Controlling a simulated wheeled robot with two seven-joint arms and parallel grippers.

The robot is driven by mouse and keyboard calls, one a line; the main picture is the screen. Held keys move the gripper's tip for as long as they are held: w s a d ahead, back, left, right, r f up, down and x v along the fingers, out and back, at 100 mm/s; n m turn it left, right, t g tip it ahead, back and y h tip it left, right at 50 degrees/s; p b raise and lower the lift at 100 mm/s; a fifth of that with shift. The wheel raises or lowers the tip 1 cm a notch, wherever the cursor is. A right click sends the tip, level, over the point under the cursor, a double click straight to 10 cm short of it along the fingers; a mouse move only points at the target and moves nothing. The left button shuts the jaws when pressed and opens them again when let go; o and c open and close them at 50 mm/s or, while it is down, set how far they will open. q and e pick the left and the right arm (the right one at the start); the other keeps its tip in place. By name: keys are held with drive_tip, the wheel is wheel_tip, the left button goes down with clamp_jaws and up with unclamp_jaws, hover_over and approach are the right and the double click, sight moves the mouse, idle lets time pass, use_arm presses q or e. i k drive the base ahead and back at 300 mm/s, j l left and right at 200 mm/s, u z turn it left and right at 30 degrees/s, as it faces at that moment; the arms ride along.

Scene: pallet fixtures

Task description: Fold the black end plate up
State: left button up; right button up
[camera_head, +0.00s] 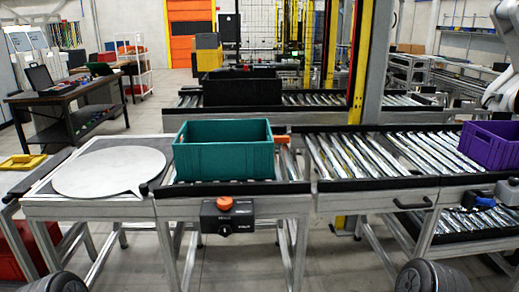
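No plate in the camera_head view clearly stands out as the black end plate. One candidate is a long black strip (48,173) at the left end of the near conveyor line, beside a round grey disc (110,172). It looks low and flat. Black rails (375,184) also run along the near edge of the roller section. Neither of my grippers can be made out in this view, and nothing is seen touching the black strip.
A teal crate (225,160) stands on the line right of the disc. A purple crate (490,145) stands at the far right, near a white arm-like part. A control box (228,217) with an orange button hangs on the front. The rollers (385,153) between the crates are clear.

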sight(32, 179)
drive_tip(key=u, duration=1.45)
drive_tip(key=i+j+z, duration=0.25)
drive_tip(key=i, duration=0.5)
drive_tip(key=i+j+z, duration=0.25)
drive_tip(key=i+j, duration=0.35)
drive_tip(key=i, duration=0.15)
drive_tip(key=i+j+z, duration=0.25)
drive_tip(key=i+j, duration=0.4)
drive_tip(key=i, duration=0.05)
